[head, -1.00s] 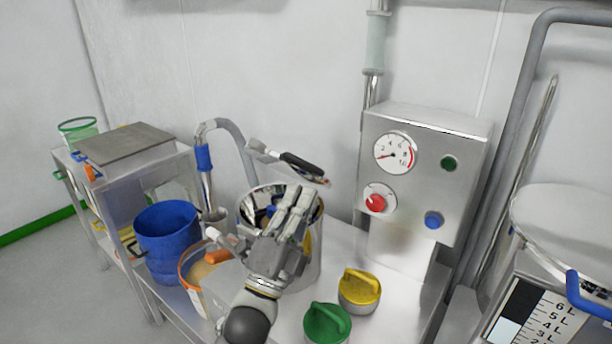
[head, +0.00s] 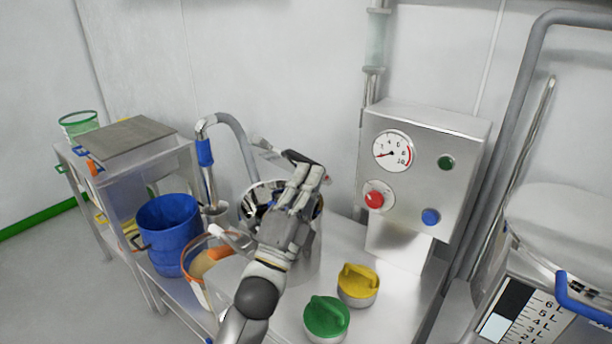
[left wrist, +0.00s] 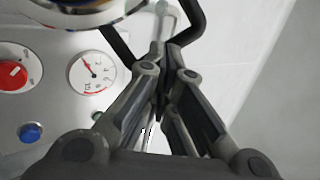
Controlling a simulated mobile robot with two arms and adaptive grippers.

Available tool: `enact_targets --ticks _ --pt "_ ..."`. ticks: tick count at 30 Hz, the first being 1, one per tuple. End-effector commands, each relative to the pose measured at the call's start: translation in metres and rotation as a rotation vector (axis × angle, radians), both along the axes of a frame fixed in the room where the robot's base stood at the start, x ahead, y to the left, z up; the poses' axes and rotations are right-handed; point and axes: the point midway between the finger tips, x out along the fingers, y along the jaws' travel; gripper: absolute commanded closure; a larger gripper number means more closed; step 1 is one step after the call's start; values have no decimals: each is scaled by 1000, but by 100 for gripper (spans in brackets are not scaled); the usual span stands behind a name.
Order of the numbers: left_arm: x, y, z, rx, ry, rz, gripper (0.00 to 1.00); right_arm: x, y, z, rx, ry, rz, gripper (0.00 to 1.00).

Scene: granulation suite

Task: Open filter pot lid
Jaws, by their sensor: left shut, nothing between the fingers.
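The filter pot (head: 314,238) is a shiny metal cylinder on the bench, and its mouth shows open. Its metal lid (head: 268,156) stands raised and tilted above the back of the rim, with a black handle (head: 296,156). Part of the lid is hidden behind my fingers. My left gripper (head: 314,178) is shut and empty, over the pot and close by the handle; I cannot tell whether they touch. In the left wrist view the shut fingertips (left wrist: 163,55) lie between the bars of the black handle (left wrist: 118,45). My right gripper is out of view.
A control box (head: 425,175) with gauge and knobs stands right of the pot. A green cap (head: 326,316) and a yellow cap (head: 358,285) sit on the bench in front. A blue bucket (head: 168,235), an orange-rimmed container (head: 196,290) and a bent pipe (head: 204,170) are left.

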Motion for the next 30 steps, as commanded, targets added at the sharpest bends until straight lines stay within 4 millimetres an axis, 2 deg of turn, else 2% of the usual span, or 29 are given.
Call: enact_targets --ticks 1,6,12,18,24,30 --pt "2 -1 11 10 9 0 100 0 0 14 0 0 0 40" --pt "10 -8 28 52 66 0 100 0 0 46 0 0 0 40" --pt "25 -18 45 116 154 1 100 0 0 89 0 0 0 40" --pt "41 -30 57 182 240 1 100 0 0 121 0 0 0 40" --pt "60 -43 63 213 293 0 100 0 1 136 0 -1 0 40" --pt "82 -60 71 213 290 0 100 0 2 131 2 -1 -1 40"
